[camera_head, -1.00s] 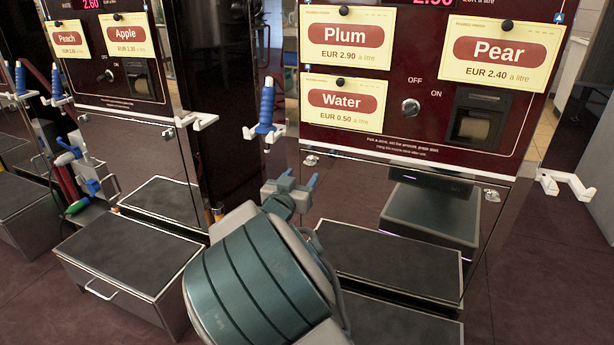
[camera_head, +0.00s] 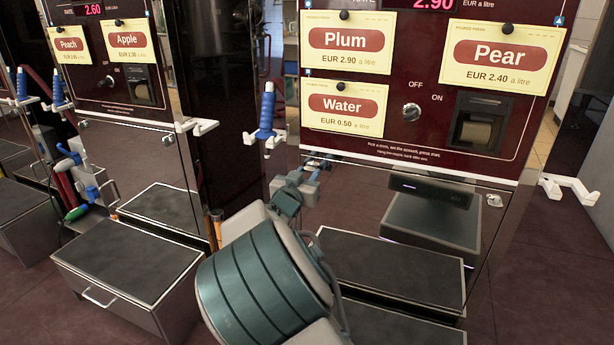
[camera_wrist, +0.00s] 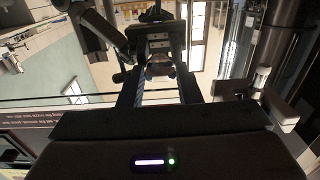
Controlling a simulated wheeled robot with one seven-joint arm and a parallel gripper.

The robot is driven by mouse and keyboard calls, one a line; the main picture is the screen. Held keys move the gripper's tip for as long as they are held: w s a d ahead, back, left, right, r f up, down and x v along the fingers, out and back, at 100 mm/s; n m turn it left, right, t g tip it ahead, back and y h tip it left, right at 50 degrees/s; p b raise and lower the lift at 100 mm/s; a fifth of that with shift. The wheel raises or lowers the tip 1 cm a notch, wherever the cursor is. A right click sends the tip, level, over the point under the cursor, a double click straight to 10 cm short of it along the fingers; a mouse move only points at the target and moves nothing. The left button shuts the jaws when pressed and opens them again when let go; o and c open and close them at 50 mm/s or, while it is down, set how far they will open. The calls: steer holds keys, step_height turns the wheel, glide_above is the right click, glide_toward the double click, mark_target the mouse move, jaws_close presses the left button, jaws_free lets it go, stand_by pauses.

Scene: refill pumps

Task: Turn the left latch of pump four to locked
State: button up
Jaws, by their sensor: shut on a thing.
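The pump (camera_head: 400,170) in front of me has Plum, Water and Pear cards; no pump number is readable. Its left latch is at the upper left corner of the mirrored lower panel (camera_head: 365,200), mostly hidden behind my gripper (camera_head: 312,168) in the head view. My gripper is shut on the latch there. In the wrist view my gripper (camera_wrist: 160,85) has its two fingers on either side of a small metal piece (camera_wrist: 159,69), which looks like the latch; its turn position cannot be made out. The right latch (camera_head: 493,200) shows at the panel's upper right corner.
A blue-handled nozzle (camera_head: 267,112) hangs on a white holder (camera_head: 275,135) just left of my gripper. Another white holder (camera_head: 568,188) juts out at the right. A neighbouring pump (camera_head: 115,75) stands at the left.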

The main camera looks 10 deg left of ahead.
steer(key=shift+r+p, duration=0.15)
steer(key=shift+p, duration=0.25)
steer(key=shift+r+n+p, duration=0.15)
steer(key=shift+n+p, duration=0.25)
steer(key=shift+p, duration=0.6)
steer(key=n+p, duration=0.2)
steer(key=p, duration=0.2)
steer(key=shift+d+r, duration=0.1)
steer(key=shift+r, duration=0.05)
steer(key=n+p, duration=0.4)
steer(key=p, duration=0.4)
steer(key=shift+n+p, duration=0.4)
steer(key=n+p, duration=0.5)
steer(key=shift+d, duration=0.1)
steer(key=n+p, duration=0.2)
steer(key=n, duration=0.3)
steer(key=shift+f+p, duration=0.25)
steer(key=shift+p, duration=0.15)
